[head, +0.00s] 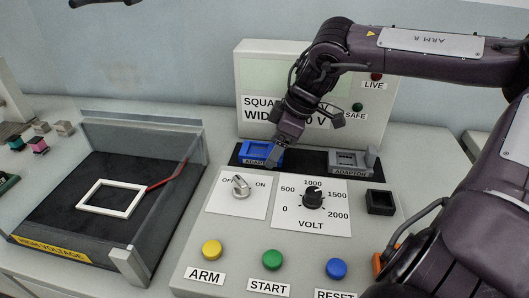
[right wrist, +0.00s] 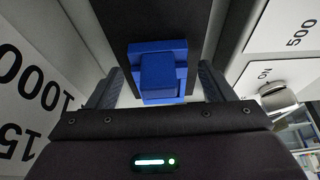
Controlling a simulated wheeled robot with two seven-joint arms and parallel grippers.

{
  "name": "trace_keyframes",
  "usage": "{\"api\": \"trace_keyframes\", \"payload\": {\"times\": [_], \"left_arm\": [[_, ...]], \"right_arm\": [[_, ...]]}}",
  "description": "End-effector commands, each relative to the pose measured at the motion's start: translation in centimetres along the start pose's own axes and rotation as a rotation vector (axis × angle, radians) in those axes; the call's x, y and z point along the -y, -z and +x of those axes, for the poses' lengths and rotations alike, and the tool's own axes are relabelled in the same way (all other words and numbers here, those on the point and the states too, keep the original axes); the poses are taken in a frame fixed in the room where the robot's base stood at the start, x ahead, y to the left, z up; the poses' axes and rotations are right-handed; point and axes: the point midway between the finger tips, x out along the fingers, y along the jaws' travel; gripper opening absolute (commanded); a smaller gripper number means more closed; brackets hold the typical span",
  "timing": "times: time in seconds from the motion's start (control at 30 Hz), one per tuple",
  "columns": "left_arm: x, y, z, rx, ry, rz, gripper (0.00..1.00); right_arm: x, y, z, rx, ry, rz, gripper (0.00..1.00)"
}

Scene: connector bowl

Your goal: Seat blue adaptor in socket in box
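The blue adaptor (head: 257,151) sits in the black strip at the foot of the panel. My right gripper (head: 276,152) reaches down over it. In the right wrist view the blue adaptor (right wrist: 160,75) lies between the open fingers of my right gripper (right wrist: 158,88), with a gap showing on both sides. The box (head: 60,253) marked HIGH VOLTAGE stands at the left with its dark floor visible. A white rectangular frame (head: 90,211) lies in it; I cannot make out whether this is the socket. A dark piece at the top left edge may be my left gripper.
A grey adaptor (head: 346,158) sits right of the blue one. The console has a switch (head: 240,186), a volt knob (head: 313,198), and yellow, green and blue buttons. A clear upright wall (head: 150,137) backs the box. Small coloured blocks (head: 39,145) lie far left.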

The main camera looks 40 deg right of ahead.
Motion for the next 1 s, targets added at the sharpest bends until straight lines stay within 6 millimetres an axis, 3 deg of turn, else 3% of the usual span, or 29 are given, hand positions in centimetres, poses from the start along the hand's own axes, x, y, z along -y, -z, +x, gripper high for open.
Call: {"api": "trace_keyframes", "payload": {"times": [0.03, 0.37, 0.77, 1.0], "left_arm": [[0.0, 0.0, 0.0, 0.0, 0.0, 0.0, 0.0], [0.0, 0.0, 0.0, -0.001, 0.0, 0.0, 0.0], [0.0, 0.0, 0.0, -0.007, 0.001, -0.001, 0.0], [0.4, -0.6, 1.2, -0.011, 0.006, -0.01, 0.0]], "right_arm": [[0.0, 0.0, 0.0, 0.0, 0.0, 0.0, 0.68], [0.0, 0.0, 0.0, 0.0, 0.0, 0.0, 0.26], [-0.1, 0.4, -0.9, -0.001, -0.002, -0.001, 0.26], [-0.1, 1.9, -4.6, -0.002, -0.005, -0.002, 0.26]]}}
